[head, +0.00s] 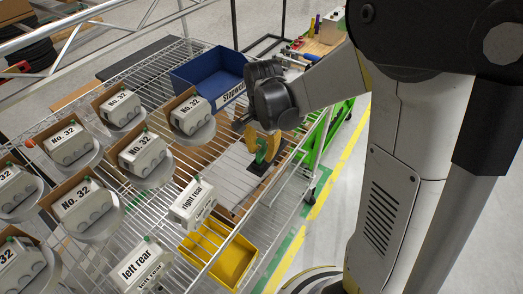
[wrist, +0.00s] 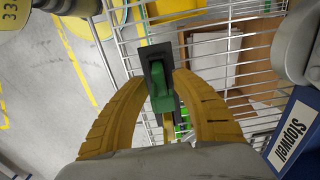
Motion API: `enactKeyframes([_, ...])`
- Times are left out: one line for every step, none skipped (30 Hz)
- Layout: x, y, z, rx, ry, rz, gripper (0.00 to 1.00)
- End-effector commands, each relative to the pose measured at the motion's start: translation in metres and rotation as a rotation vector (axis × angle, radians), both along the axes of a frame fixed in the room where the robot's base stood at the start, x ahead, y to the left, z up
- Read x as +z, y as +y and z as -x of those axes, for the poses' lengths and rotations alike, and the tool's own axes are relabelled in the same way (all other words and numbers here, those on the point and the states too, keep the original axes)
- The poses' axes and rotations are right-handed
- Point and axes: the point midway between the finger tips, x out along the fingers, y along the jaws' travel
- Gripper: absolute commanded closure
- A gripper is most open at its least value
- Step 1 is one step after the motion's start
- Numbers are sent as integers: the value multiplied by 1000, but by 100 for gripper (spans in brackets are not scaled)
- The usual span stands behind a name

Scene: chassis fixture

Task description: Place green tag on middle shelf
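The green tag (head: 262,152) is a green piece on a dark plate, over the right part of the wire shelf in the head view. In the wrist view the green tag (wrist: 160,88) sits between the fingertips. My gripper (head: 264,146) has two yellow fingers pointing down, one on each side of it. I cannot tell whether the plate touches the surface below. The wire shelf (head: 100,232) is seen from above; lower levels are mostly hidden.
Several "No. 32" units fill the left. A green-legged bench (head: 328,125) is at right.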

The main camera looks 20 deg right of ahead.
Motion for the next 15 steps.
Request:
enactKeyframes([0, 0, 0, 0, 0, 0, 69])
enactKeyframes([0, 0, 0, 0, 0, 0, 69])
enactKeyframes([1, 0, 0, 0, 0, 0, 69])
enactKeyframes([2, 0, 0, 0, 0, 0, 69])
enactKeyframes([4, 0, 0, 0, 0, 0, 69])
enactKeyframes([7, 0, 0, 0, 0, 0, 69])
enactKeyframes([10, 0, 0, 0, 0, 0, 69])
enactKeyframes([14, 0, 0, 0, 0, 0, 69])
enactKeyframes([21, 0, 0, 0, 0, 0, 69])
enactKeyframes([27, 0, 0, 0, 0, 0, 69])
enactKeyframes([34, 0, 1, 0, 0, 0, 69])
enactKeyframes([44, 0, 1, 0, 0, 0, 69])
enactKeyframes([51, 0, 1, 0, 0, 0, 69])
enactKeyframes([59, 0, 1, 0, 0, 0, 69])
enactKeyframes([69, -1, 1, 0, 0, 0, 69])
